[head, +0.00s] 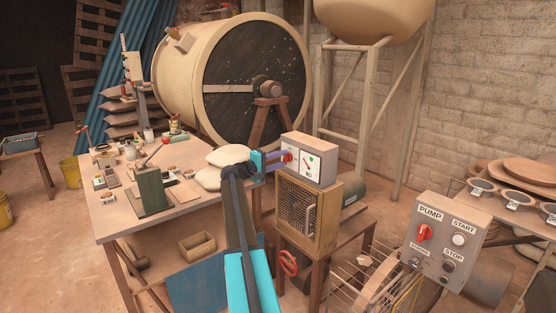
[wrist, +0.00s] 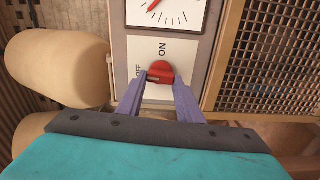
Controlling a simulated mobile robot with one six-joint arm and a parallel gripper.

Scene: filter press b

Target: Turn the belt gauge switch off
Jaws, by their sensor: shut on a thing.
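The belt gauge box (head: 318,174) is a pale box with a white dial, standing on a wooden cabinet. In the wrist view, its plate (wrist: 186,50) carries the labels ON and OFF below the dial (wrist: 180,10), which has a red needle. The red switch knob (wrist: 160,69) sits on this plate, near both labels; I cannot tell which one it points to. My gripper (wrist: 161,80) is shut on the knob, with a purple finger on each side. In the head view, my gripper (head: 283,157) reaches the box's left part and partly hides the knob (head: 289,156).
A cabinet (head: 325,213) with a mesh front stands under the box. Pale sacks (wrist: 60,68) lie close left of the gripper on the cluttered workbench (head: 115,225). A separate pump panel (head: 430,245) with its own red knob stands at the right.

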